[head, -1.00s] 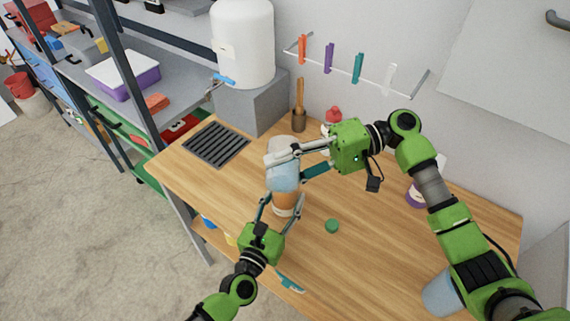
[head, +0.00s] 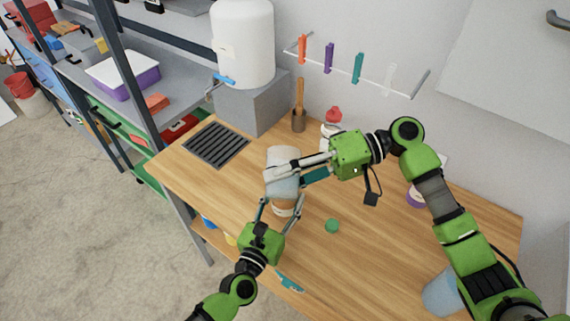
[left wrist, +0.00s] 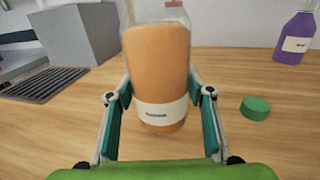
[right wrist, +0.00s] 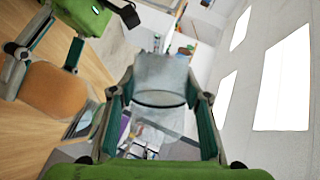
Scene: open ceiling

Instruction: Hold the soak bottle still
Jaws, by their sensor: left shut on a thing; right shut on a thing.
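The soak bottle, orange with a white label (left wrist: 158,112), stands upright on the wooden bench between the fingers of my left gripper (left wrist: 160,112). In the head view its lower part (head: 284,206) shows, with the left gripper (head: 282,212) shut around it. My right gripper (head: 284,172) is shut on a clear cup (head: 283,187), held over the bottle's top. The cup also shows between the right fingers in the right wrist view (right wrist: 160,85). The bottle's mouth is hidden by the cup and right gripper in the head view. A green cap (head: 332,226) lies on the bench to the right.
A red-topped bottle (head: 333,120) and a brown holder (head: 299,121) stand at the back. A purple bottle (left wrist: 292,38) and a bluish cup (head: 441,292) are to the right. A dark drain grate (head: 216,144) lies left. The bench around the cap is clear.

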